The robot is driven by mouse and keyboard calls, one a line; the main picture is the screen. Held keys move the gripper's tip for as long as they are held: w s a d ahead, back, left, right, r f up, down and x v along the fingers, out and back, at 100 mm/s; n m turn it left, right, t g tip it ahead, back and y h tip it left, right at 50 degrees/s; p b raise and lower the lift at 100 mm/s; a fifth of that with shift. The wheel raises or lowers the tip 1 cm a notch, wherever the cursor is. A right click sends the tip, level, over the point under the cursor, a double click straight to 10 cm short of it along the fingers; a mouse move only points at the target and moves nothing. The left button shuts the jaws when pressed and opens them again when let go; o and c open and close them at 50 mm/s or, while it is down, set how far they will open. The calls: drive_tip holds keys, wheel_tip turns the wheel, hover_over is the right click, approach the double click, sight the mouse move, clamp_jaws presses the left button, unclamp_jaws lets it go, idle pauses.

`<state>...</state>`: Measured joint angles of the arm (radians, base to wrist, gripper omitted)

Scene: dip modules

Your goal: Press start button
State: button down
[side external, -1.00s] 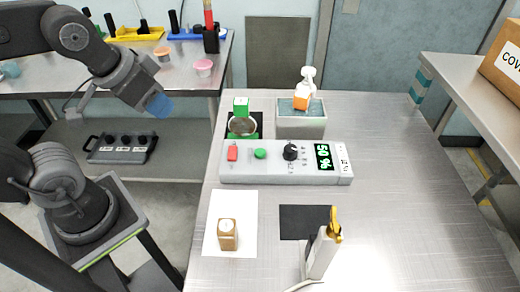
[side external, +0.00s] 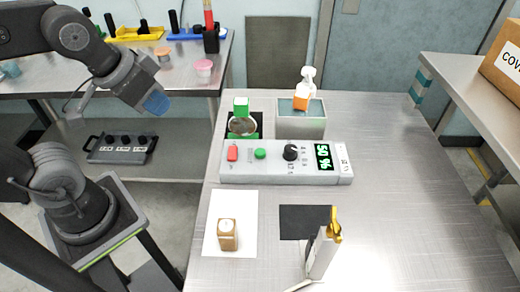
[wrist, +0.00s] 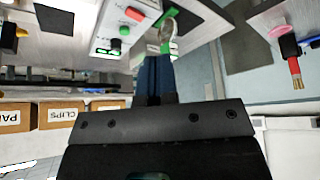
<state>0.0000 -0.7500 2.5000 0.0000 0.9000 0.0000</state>
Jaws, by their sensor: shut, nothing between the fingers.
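A grey control box (side external: 285,178) lies on the metal table. On its top are a red switch (side external: 232,153), a round green button (side external: 260,154), a black knob (side external: 290,152) and a green-lit display (side external: 323,157). The red switch (wrist: 134,14) and the green button (wrist: 124,30) also show upside down in the wrist view. My gripper (side external: 157,104) is shut and empty, with blue fingertips. It hangs in the air left of the table, well apart from the box. The wrist view shows its blue fingers (wrist: 154,75) together. No start label is readable.
Behind the box stand a round dish on a green-and-black stand (side external: 242,125) and a grey bath (side external: 302,128) with a white-and-orange bottle.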

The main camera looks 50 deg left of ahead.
idle(0.6)
drive_tip(key=m+t+h, duration=0.1)
drive_tip(key=m+t, duration=0.1)
drive_tip(key=m, duration=0.9)
hover_over(263, 153)
wheel_tip(263, 153, down, 3)
drive_tip(key=shift+f, duration=0.1)
drive_tip(key=shift+f, duration=4.4)
drive_tip(key=shift+f, duration=0.4)
